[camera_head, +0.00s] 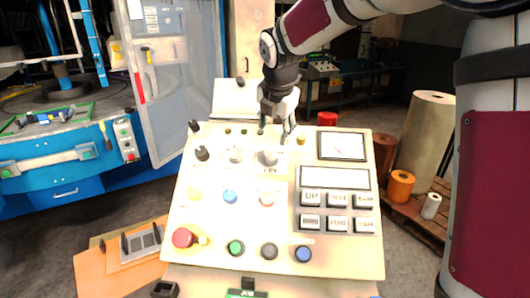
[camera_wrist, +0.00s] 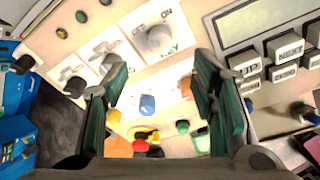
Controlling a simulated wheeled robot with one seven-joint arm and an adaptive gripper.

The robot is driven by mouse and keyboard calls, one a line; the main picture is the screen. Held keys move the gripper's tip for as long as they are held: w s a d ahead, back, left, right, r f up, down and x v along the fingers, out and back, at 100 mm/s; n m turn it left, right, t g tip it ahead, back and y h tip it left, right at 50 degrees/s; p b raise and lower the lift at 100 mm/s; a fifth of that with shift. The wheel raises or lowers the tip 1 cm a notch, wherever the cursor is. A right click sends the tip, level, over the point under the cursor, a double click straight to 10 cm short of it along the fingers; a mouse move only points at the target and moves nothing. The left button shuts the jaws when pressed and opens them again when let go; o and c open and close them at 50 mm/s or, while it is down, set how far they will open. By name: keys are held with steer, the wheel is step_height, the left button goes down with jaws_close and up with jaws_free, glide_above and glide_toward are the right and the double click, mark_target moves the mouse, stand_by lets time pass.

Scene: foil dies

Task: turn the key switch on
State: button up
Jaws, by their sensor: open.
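The key switch (camera_head: 270,158) is a grey round knob on a white plate in the upper middle of the sloped control panel (camera_head: 340,262). Its label seems to read KEY, and its exact turn position is too small to tell. In the wrist view the key switch (camera_wrist: 158,37) shows beyond the fingertips, near the top middle. My gripper (camera_head: 283,132) is above the panel's upper edge, close to the key switch and apart from it. In the wrist view its two green-padded fingers (camera_wrist: 160,85) are spread with nothing between them.
Similar knobs (camera_head: 236,156) and (camera_head: 202,153) sit left of the key switch. Below are a blue knob (camera_head: 230,196), a red mushroom button (camera_head: 182,237) and coloured buttons. A display (camera_head: 335,178) and several grey keys fill the right side.

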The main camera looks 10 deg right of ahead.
mark_target(272, 154)
steer(key=x, duration=1.3)
steer(key=shift+f+p, duration=0.15)
steer(key=shift+p, duration=0.25)
steer(key=c, duration=1.1)
